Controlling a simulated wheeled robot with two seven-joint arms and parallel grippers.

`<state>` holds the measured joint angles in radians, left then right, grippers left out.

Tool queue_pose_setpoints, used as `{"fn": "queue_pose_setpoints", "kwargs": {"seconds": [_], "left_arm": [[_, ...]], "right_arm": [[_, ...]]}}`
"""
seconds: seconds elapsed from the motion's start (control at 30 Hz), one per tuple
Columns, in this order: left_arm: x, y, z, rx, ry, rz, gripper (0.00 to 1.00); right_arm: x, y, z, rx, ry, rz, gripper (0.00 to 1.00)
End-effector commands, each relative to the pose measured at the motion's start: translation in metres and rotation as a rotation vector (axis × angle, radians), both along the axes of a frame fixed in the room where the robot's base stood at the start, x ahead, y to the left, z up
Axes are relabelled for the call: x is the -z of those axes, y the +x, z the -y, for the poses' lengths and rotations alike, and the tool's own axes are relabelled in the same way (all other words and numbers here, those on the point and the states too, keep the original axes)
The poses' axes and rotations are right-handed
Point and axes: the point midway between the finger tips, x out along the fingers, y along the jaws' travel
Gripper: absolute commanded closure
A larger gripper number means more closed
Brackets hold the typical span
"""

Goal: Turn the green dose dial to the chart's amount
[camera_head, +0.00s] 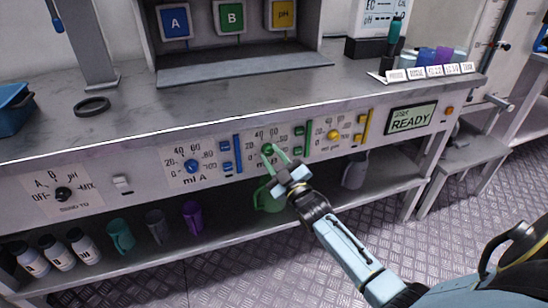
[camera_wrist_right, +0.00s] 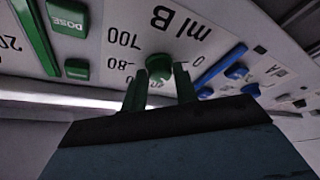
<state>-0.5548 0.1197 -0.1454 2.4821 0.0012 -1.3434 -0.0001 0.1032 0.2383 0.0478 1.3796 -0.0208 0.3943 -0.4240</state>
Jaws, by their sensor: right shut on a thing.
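The green dose dial (camera_head: 267,149) sits on the front panel, in the middle of its white scale plate marked ml B. In the right wrist view the green dial (camera_wrist_right: 159,66) is between the two fingertips of my right gripper (camera_wrist_right: 159,82), with the plate upside down and 80 and 100 readable. In the head view my right gripper (camera_head: 277,160) reaches up from the lower right and is shut on the dial. The fingers cover part of the scale, and I cannot tell where the dial points. My left gripper is out of view. I cannot make out a dose chart.
A blue dial (camera_head: 192,166) is left of the green one and a yellow dial (camera_head: 333,134) right of it. The display (camera_head: 411,117) reads READY. A green slider and DOSE button (camera_wrist_right: 68,17) flank the plate. Jugs and bottles stand on the shelf below.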

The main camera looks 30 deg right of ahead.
Motion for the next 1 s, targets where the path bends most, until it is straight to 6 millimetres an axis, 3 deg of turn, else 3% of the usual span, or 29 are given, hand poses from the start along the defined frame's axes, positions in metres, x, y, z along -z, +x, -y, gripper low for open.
{"fn": "queue_pose_setpoints", "kwargs": {"seconds": [0.5,1.0], "left_arm": [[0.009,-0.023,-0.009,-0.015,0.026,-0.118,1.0],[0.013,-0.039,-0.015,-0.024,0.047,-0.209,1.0]], "right_arm": [[0.001,0.001,-0.004,0.001,0.441,0.105,0.94],[0.001,0.001,-0.005,0.0,0.625,0.151,0.94]]}}
